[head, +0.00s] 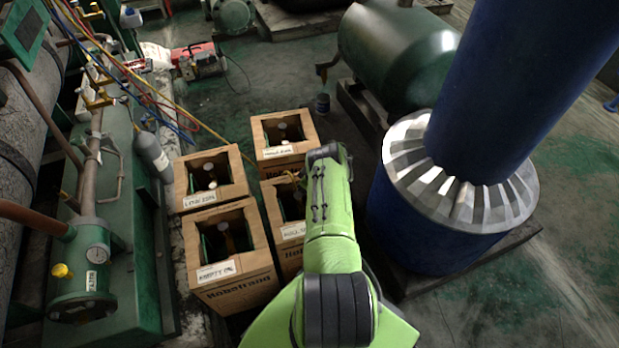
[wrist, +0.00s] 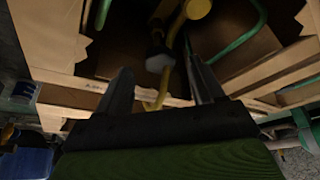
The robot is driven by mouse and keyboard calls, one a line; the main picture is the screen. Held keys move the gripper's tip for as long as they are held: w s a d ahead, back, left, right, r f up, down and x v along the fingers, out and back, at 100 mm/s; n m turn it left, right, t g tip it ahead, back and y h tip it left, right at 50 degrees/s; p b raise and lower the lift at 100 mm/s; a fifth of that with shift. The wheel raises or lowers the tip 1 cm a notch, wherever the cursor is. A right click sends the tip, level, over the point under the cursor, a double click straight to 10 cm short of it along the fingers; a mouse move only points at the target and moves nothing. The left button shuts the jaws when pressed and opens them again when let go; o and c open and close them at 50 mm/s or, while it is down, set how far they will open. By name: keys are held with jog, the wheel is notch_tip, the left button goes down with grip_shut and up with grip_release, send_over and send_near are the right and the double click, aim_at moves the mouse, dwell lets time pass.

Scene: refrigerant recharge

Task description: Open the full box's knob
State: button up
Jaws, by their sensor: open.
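Several open-topped brown boxes with small labels stand together in the head view. The near-left box (head: 238,285) has a label that looks like "EMPTY"; the other labels are too small to read surely, so I cannot tell which box is full. My arm reaches over the near-right box (head: 285,232), and its end hides part of that box. In the wrist view my gripper (wrist: 158,60) is open, its two fingers pointing into a box. A pale grey knob-like part (wrist: 160,62) shows between the fingers, with a yellow hose (wrist: 163,92) beside it. I cannot tell whether the fingers touch it.
A far-right box (head: 283,138) and a far-left box (head: 209,178) stand close by. A large blue cylinder with a metal collar (head: 465,200) stands right of my arm. Green machinery with a gauge (head: 97,253) lines the left. Coloured hoses (head: 120,75) run behind the boxes.

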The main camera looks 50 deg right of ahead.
jog(key=a+p+v, duration=0.1)
jog(key=p+v, duration=0.3)
jog(key=v, duration=0.9)
jog(key=shift+d+p, duration=0.35)
jog(key=shift+d, duration=0.15)
jog(key=shift+r, duration=0.25)
